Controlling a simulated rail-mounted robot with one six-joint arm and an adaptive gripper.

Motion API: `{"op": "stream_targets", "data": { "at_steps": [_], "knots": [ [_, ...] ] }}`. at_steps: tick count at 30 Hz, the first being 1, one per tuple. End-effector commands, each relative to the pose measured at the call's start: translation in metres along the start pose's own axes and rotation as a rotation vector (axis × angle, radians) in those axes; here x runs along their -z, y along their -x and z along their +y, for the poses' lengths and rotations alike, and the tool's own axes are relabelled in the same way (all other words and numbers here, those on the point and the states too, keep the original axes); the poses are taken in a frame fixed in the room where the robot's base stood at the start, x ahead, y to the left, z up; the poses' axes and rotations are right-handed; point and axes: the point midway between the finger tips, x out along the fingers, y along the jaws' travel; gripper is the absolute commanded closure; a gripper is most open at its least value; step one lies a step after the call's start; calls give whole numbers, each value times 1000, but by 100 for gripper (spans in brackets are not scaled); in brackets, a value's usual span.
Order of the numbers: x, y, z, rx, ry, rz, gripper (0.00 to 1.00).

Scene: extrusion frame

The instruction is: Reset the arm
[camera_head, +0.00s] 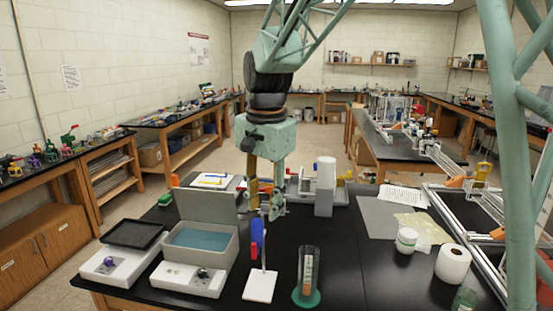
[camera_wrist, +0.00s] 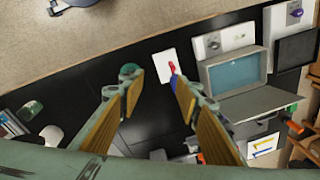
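My gripper (camera_head: 264,212) hangs from my green arm over the black workbench (camera_head: 345,270), pointing down. In the wrist view my gripper (camera_wrist: 155,78) has its two fingers with tan pads spread apart. Only black bench and part of a small white base show in the gap, so it is empty. A small stand with a white base (camera_head: 260,286) and a blue-and-red piece (camera_head: 257,236) is just in front of the gripper. In the wrist view the white base (camera_wrist: 167,60) lies beyond the fingertips, with the red part close to the right finger.
An open grey box (camera_head: 205,240) and white scales (camera_head: 190,279) stand left. A clear cylinder on a green base (camera_head: 307,275), a white jar (camera_head: 406,239) and a paper roll (camera_head: 453,263) stand right. A white instrument (camera_head: 325,185) is behind; an aluminium frame (camera_head: 470,215) is far right.

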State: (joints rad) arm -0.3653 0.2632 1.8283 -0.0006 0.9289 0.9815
Motion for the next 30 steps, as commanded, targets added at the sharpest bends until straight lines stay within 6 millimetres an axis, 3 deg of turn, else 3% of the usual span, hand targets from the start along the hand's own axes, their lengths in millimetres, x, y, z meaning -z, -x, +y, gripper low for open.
{"op": "stream_targets", "data": {
  "at_steps": [14, 30],
  "knots": [
    [-10, 44, 89, 28, 114, 35, 69],
    [-37, 73, 188, 47, 245, 81, 69]
  ]
}}
